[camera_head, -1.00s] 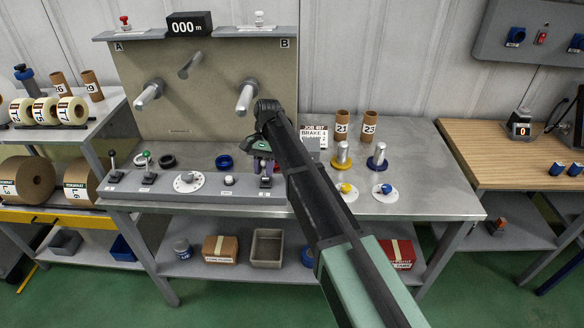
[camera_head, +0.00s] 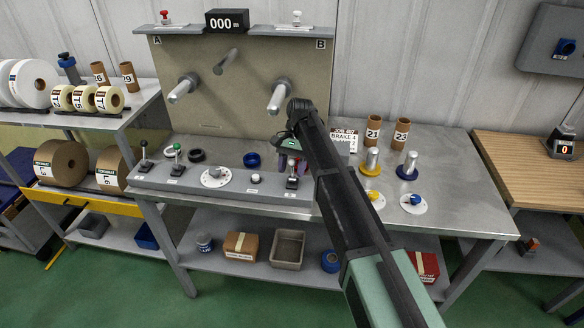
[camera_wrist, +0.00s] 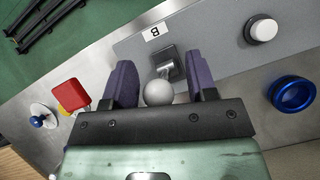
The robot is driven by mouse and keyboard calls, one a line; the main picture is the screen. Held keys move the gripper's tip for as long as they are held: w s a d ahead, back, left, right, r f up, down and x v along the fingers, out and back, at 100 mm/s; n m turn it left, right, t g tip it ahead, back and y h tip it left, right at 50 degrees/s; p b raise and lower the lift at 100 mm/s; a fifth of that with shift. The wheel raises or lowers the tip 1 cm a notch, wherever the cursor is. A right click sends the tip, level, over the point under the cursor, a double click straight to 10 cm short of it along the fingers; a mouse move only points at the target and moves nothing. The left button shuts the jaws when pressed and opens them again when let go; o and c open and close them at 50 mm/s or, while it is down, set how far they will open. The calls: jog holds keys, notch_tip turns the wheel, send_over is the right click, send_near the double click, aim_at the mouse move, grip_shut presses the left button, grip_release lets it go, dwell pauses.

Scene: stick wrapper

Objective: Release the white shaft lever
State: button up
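A lever with a white ball knob (camera_wrist: 158,93) stands on a dark square base beside a "B" label in the wrist view. My gripper (camera_head: 290,160) is over this lever. In the wrist view its two purple fingers (camera_wrist: 163,85) stand apart on either side of the knob, with a visible gap at the right and a narrow one at the left. Another white-knobbed piece (camera_head: 297,18) stands on the upper ledge above the B side.
The strip also carries a black-knobbed lever (camera_head: 144,152), a green-knobbed lever (camera_head: 178,156), a dial (camera_head: 215,177) and a white button (camera_head: 255,178). A blue ring (camera_head: 252,160) lies behind them. Metal posts (camera_head: 408,166) stand at right.

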jog(key=p+v, duration=0.9)
jog(key=v, duration=0.1)
jog(key=shift+w+r+p, duration=0.2)
jog(key=shift+r+p, duration=0.1)
jog(key=shift+r, duration=0.05)
